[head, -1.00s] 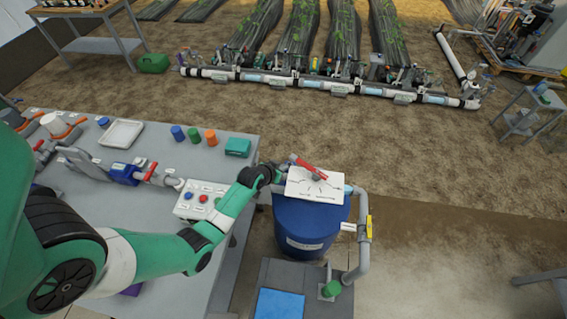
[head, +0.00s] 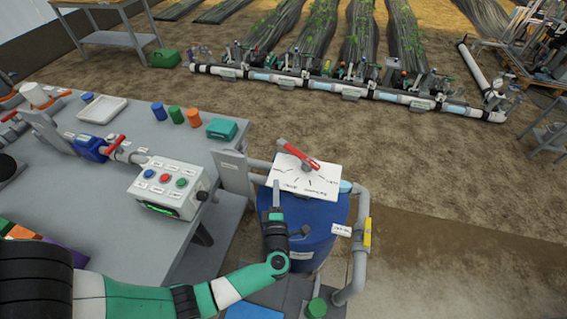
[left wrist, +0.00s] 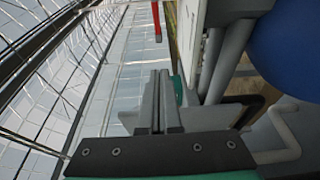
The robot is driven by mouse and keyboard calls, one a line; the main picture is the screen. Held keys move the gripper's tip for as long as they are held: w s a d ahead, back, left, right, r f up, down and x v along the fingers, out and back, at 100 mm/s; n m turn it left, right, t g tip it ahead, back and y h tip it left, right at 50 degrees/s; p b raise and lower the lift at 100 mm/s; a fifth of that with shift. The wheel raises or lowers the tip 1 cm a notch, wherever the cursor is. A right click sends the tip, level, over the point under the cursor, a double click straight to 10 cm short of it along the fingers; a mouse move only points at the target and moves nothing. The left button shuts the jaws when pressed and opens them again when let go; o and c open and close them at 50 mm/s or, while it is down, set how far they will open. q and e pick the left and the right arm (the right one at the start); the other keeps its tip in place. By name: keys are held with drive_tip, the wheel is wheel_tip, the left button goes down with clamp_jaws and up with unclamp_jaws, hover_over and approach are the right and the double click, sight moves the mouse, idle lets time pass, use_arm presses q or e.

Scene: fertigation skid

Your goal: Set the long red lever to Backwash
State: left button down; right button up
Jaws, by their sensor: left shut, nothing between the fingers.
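The long red lever (head: 301,155) lies across the far part of a white label plate (head: 289,187) on top of a blue tank (head: 326,215). It slants from upper left to lower right. Dark lines and small labels fan out on the plate, too small to read surely. My left gripper (head: 276,188) is shut and empty at the plate's near-left edge, apart from the lever. In the left wrist view its shut fingers (left wrist: 154,78) point up the picture, with part of the red lever (left wrist: 157,22) beyond them. My right gripper is not in view.
Grey pipes with a yellow-handled valve (head: 367,232) stand right of the tank. A bench at left carries a button box (head: 165,188), coloured caps and a white tray (head: 102,109). A grey panel (head: 232,172) stands between bench and tank.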

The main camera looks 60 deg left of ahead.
use_arm(q)
drive_tip(key=a, duration=0.1)
drive_tip(key=b, duration=0.3)
approach(283, 146)
drive_tip(key=a, duration=0.1)
drive_tip(key=s+a, duration=0.1)
drive_tip(key=a, duration=0.1)
drive_tip(key=shift+s+f, duration=0.25)
drive_tip(key=shift+s, duration=0.1)
drive_tip(key=w, duration=0.1)
drive_tip(key=w+a+b, duration=0.1)
drive_tip(key=w+b, duration=0.1)
drive_tip(key=shift+w+a, duration=0.25)
drive_tip(key=shift+a, duration=0.05)
drive_tip(key=shift+w+a+r+b, duration=0.15)
drive_tip(key=shift+w+b, duration=0.2)
drive_tip(key=shift+w, duration=0.05)
drive_tip(key=shift+a+r, duration=0.1)
